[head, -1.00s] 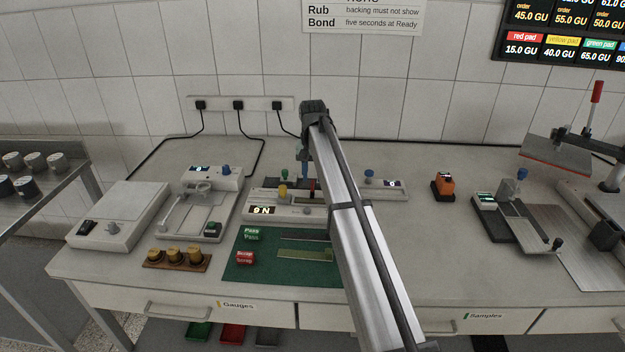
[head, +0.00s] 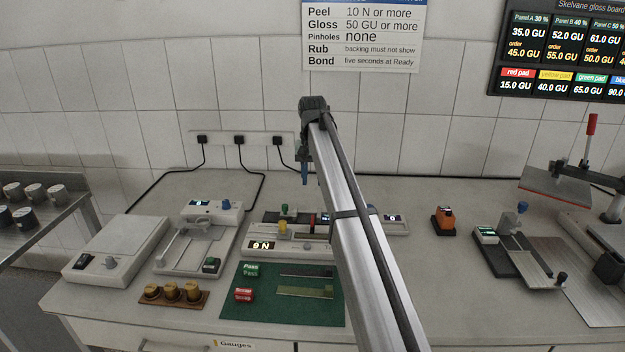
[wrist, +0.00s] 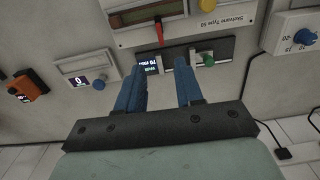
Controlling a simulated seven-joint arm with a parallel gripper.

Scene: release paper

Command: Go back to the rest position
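My gripper shows in the wrist view (wrist: 157,78) as two blue fingers standing apart with nothing between them. In the head view my gripper (head: 304,174) hangs from the end of my arm, above the bench and in front of the tiled wall. It is clear of the instruments below it. A white tester (head: 285,243) with a "9 N" display lies on the bench under it, partly hidden by my arm. In the wrist view, a black unit with a lit display and a green button (wrist: 207,59) lies beyond the fingertips.
A green mat (head: 240,310) with Pass and Scrap blocks and two strips lies at the bench front. An orange device (head: 443,220) stands right of my arm. Gauges (head: 198,245) and brass weights (head: 172,293) are at left. The bench between the orange device and my arm is mostly clear.

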